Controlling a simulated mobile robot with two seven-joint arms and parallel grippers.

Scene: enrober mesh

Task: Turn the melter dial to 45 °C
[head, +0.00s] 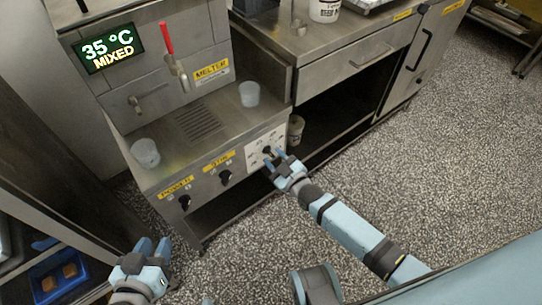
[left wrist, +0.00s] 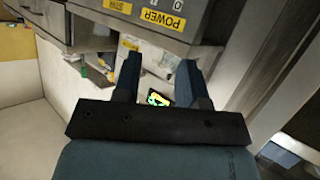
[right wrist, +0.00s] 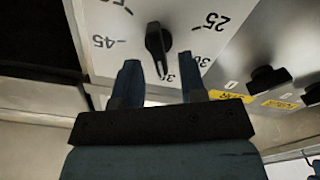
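The melter dial (right wrist: 157,45) is a black knob on a white scale plate (right wrist: 105,20) marked with numbers from 25 to 50. Its pointer end aims at the mark partly hidden at the bottom, and 45 lies to its left. In the head view the dial plate (head: 256,150) is at the right end of the front panel. My right gripper (head: 274,157) is open in front of the dial, with the knob seen between its fingers; contact cannot be told. The display (head: 108,48) reads 35 °C MIXED. My left gripper (head: 152,246) is open and empty, low at the left.
POWER (head: 184,202) and STIR (head: 225,177) knobs sit left of the dial. A red-handled lever (head: 168,42) is above. A steel counter (head: 340,40) stands right, with clear floor in front. A blue bin (head: 55,280) is lower left.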

